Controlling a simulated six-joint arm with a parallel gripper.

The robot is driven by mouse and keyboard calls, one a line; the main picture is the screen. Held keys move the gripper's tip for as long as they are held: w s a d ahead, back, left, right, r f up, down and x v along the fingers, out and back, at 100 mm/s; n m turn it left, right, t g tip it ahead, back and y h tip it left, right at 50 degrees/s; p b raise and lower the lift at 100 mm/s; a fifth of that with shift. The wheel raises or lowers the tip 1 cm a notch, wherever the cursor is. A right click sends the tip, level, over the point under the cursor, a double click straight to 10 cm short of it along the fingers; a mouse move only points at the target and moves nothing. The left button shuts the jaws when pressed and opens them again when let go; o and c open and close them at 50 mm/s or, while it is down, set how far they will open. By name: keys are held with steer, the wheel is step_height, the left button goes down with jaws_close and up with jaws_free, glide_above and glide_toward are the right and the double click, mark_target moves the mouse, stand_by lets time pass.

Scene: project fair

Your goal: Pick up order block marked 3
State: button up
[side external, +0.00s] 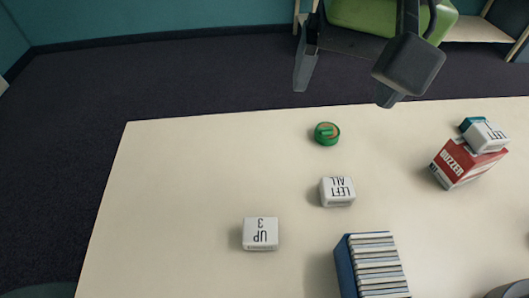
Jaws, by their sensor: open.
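The order block marked 3 (260,232) is a small white block on the table. Its top reads "UP 3", upside down in the picture. It lies at the front left, with bare table around it. My gripper (345,95) is at the top of the view, above the far edge of the table. Its two dark fingers are wide apart with nothing between them. It is well away from the block, farther back and to the right.
The table's left side (150,200) is clear.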

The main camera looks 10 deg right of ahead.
steer(key=shift+n+g+h, duration=0.4)
steer(key=shift+g+h, duration=0.1)
steer(key=shift+h, duration=0.4)
steer(key=s+a+f, duration=0.1)
steer(key=a+f, duration=0.2)
steer(key=f, duration=0.1)
steer(key=s+a+f, duration=0.2)
steer(key=a+f, duration=0.1)
steer(key=f, duration=0.1)
steer(key=s+a+f, duration=0.2)
steer(key=a+f, duration=0.1)
steer(key=f, duration=0.1)
steer(key=shift+s+a+f, duration=0.1)
steer(key=shift+a, duration=0.25)
glide_above(260, 229)
steer(key=f, duration=0.4)
steer(key=shift+w+f, duration=0.2)
steer(key=shift+f, duration=0.05)
steer(key=f, duration=0.5)
steer(key=shift+s+f, duration=0.2)
steer(key=shift+f, duration=0.1)
steer(key=shift+c, duration=0.4)
steer(key=c, duration=0.9)
